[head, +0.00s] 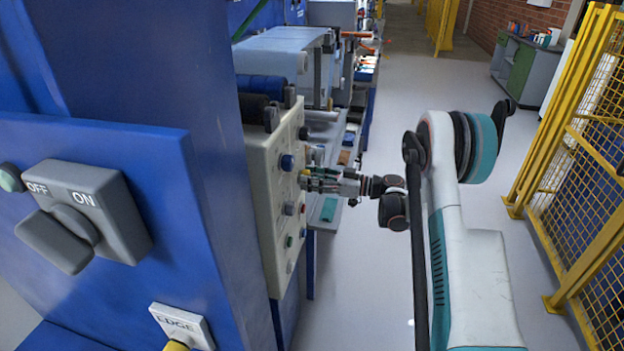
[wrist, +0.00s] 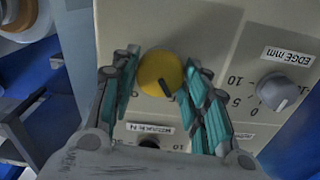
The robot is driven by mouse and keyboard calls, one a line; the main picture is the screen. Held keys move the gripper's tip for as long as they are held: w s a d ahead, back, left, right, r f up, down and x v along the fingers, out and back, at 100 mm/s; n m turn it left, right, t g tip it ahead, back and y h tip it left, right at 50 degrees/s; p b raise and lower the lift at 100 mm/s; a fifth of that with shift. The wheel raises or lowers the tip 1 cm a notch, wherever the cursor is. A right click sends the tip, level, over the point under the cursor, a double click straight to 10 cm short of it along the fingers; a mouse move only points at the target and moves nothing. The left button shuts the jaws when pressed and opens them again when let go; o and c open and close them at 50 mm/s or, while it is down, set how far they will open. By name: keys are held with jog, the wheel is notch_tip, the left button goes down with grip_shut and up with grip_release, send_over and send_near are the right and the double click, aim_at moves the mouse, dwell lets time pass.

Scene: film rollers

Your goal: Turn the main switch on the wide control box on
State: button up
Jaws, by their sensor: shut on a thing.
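A beige control panel (head: 262,195) with several knobs and buttons faces my gripper (head: 308,180) in the head view. In the wrist view my gripper (wrist: 163,80) is shut on a round yellow knob (wrist: 157,70) with a dark pointer mark, with a teal-padded finger on each side. The pointer slants toward the lower right. A large grey rotary switch (head: 85,215), marked OFF and ON, is on a blue cabinet face at the left of the head view, away from my gripper. Its handle extends to the lower left. I cannot tell which control the task calls the main switch.
In the wrist view a grey EDGE mm dial (wrist: 277,90) is to the right of the yellow knob, and a label (wrist: 150,128) is below it. The head view shows a yellow fence (head: 570,170) at the right and clear grey floor (head: 450,100) behind my arm.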

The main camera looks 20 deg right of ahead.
jog(key=m, duration=1.3)
jog(key=shift+m, duration=0.3)
dwell(0.6)
jog(key=o, duration=1)
jog(key=shift+o, duration=0.2)
jog(key=v, duration=1.2)
